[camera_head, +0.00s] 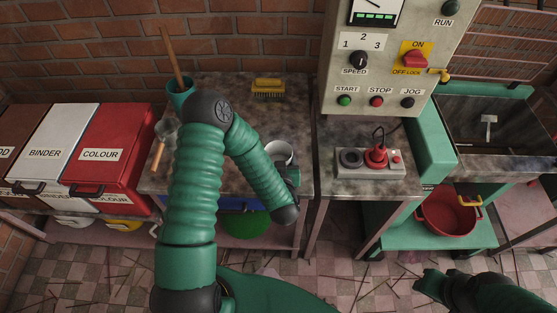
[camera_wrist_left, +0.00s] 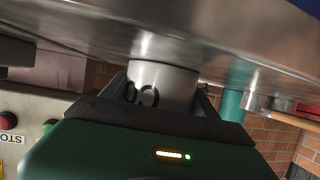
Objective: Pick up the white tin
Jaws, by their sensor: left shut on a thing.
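The white tin (camera_head: 278,153) is upright at the right part of the left worktable, its open top showing in the head view. My left gripper (camera_head: 287,174) is at its near right side, shut on it. In the left wrist view the tin (camera_wrist_left: 165,84) sits between the jaws (camera_wrist_left: 155,100), with a dark ring-shaped mark on its side. That view is turned over, with the metal tabletop along the top. The tin is against or very close to the tabletop; I cannot tell which. My right gripper (camera_head: 430,285) is low at the right, away from the tables, its jaws unclear.
A yellow brush (camera_head: 268,88) lies at the back of the worktable (camera_head: 225,85). A teal cup (camera_head: 181,92) with a wooden stick and a wooden-handled tool (camera_head: 160,155) are at its left.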

